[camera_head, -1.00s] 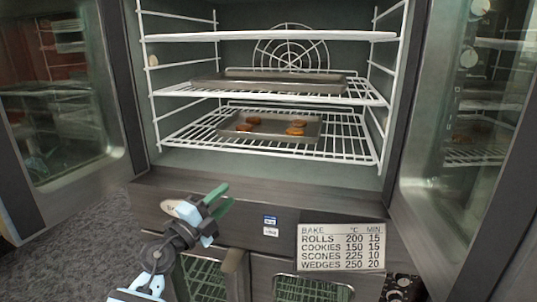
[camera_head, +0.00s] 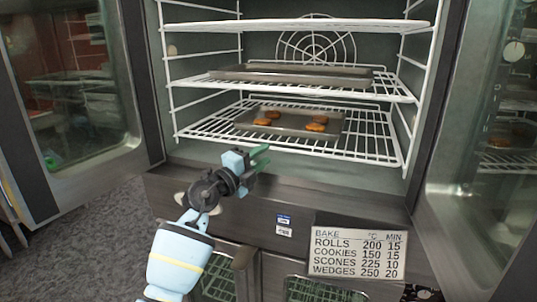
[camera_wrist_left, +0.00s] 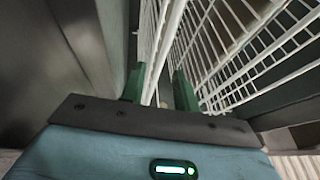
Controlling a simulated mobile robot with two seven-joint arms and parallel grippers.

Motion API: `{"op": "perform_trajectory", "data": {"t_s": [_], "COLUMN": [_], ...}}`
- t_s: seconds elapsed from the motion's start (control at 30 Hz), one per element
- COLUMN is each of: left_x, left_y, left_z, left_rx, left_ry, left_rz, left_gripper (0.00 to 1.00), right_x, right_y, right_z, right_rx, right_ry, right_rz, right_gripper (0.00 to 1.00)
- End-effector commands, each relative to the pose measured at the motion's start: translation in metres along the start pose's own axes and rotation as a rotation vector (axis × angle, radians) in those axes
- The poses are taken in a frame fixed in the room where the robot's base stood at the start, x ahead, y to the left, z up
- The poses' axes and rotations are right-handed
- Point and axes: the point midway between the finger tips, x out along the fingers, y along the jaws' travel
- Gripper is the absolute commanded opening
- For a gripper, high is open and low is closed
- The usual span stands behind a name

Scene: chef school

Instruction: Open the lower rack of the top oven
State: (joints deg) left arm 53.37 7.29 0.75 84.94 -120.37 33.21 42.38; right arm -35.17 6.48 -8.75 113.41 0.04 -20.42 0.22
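The lower rack (camera_head: 375,148) is a white wire shelf inside the open top oven. It bears a metal tray (camera_head: 325,112) with several brown cookies. My left gripper (camera_head: 262,157) is at the rack's front edge, left of its middle. In the left wrist view its green fingers (camera_wrist_left: 159,90) are apart, and white wires of the rack (camera_wrist_left: 154,60) run between them. The fingers do not look closed on the wire; contact is unclear. My right gripper is in neither view.
The left oven door (camera_head: 70,100) and right oven door (camera_head: 480,180) stand open at the sides. A middle rack (camera_head: 395,90) with a tray and a top rack (camera_head: 300,28) are above. A baking sign (camera_head: 357,252) is on the front panel below.

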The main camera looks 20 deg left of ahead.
Motion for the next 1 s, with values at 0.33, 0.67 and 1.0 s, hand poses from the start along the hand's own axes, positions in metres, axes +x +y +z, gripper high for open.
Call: {"op": "perform_trajectory", "data": {"t_s": [0.33, 0.67, 1.0], "left_x": [0.026, 0.026, 0.026], "left_y": [0.001, 0.0, 0.0], "left_z": [0.0, 0.0, 0.0], "left_rx": [-0.001, -0.001, -0.001], "left_ry": [-0.001, -0.001, 0.0], "left_rz": [-0.001, -0.001, -0.001], "left_gripper": [0.31, 0.23, 0.0], "right_x": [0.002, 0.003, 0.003], "right_y": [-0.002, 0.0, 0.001], "right_z": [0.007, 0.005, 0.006], "right_rx": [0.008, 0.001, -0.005], "right_ry": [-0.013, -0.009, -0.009], "right_rz": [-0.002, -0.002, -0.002], "right_gripper": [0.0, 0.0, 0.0]}}
